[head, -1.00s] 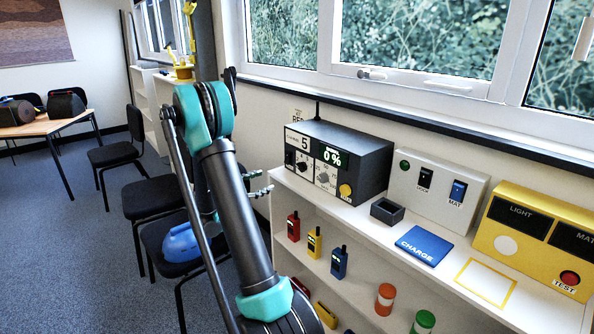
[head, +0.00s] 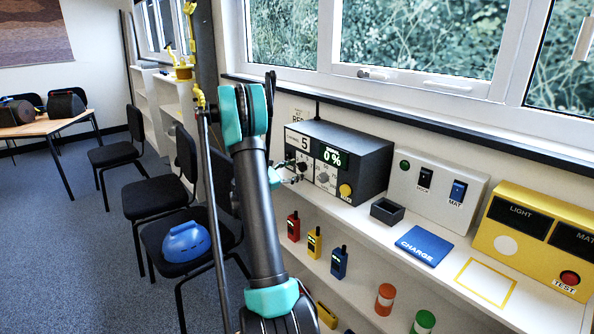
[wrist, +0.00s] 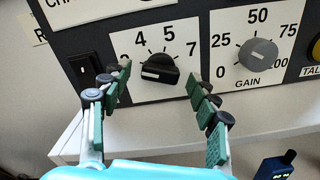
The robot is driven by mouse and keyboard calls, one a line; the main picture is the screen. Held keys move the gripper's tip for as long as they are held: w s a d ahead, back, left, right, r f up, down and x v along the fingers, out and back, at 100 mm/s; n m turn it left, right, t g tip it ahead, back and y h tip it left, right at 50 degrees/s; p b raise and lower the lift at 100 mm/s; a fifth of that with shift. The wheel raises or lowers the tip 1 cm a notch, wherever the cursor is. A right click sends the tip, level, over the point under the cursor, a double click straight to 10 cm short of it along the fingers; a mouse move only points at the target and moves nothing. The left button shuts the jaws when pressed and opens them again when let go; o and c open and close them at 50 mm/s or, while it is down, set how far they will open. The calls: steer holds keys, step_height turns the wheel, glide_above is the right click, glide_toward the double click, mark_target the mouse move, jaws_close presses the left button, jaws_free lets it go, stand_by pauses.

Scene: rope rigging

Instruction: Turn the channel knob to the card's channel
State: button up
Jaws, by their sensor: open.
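The channel knob (wrist: 160,68) is black with a white mark, on a white dial plate with numbers including 4, 5 and 7. The mark lies on the knob's left part; which number it indicates I cannot tell. A white card (head: 300,140) on the radio (head: 340,160) reads 5. My gripper (wrist: 160,77) is open, its green-padded fingers spread left and right of the knob, apart from it. In the head view my gripper (head: 290,171) is at the radio's front and partly covers its left dial.
A grey gain knob (wrist: 258,55) sits right of the channel knob, near my right finger. A black switch (wrist: 94,68) is at the left. On the shelf are a small black tray (head: 387,210), a blue CHARGE pad (head: 424,246) and a switch box (head: 438,188).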

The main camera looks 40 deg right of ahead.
steer(key=shift+d, duration=0.5)
steer(key=c, duration=1.1)
steer(key=shift+c, duration=0.3)
